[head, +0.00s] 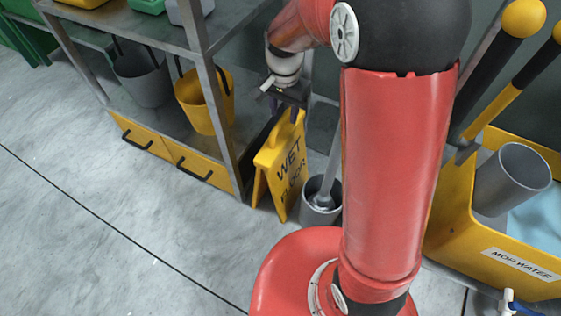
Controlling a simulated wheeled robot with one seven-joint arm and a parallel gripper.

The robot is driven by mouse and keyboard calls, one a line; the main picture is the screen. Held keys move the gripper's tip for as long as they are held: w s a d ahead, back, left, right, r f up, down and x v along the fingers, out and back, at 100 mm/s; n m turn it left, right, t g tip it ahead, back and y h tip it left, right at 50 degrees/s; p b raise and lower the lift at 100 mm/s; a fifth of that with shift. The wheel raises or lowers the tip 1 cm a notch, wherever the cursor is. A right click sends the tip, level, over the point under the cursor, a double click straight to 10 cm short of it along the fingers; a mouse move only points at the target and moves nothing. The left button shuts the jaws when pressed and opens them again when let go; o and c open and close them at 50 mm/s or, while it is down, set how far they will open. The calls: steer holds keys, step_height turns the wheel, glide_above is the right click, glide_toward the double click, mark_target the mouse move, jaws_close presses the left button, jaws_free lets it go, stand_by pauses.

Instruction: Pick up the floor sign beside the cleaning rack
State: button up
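The yellow floor sign (279,170), lettered "WET FLOOR", stands upright on the floor just right of the rack's front corner post, its two panels spread at the bottom. My gripper (290,100) points down at the sign's top edge. The dark fingers meet or overlap the top of the sign in this view. I cannot tell whether they are closed on it or only placed over it. The fingertips are too small and partly hidden by the sign.
The metal cleaning rack (229,130) holds a grey bucket (143,78) and a yellow bucket (206,100) above yellow drawers (198,169). A grey container (321,205) with a brush stands close right of the sign. A yellow mop-water cart (458,215) is farther right. The floor at front left is clear.

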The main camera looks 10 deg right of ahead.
mark_target(281, 120)
steer(key=f, duration=0.3)
steer(key=f+b, duration=0.1)
steer(key=f, duration=0.1)
steer(key=shift+w+a, duration=0.1)
steer(key=shift+a, duration=0.3)
jaws_close()
steer(key=shift+r, duration=0.1)
stand_by(0.9)
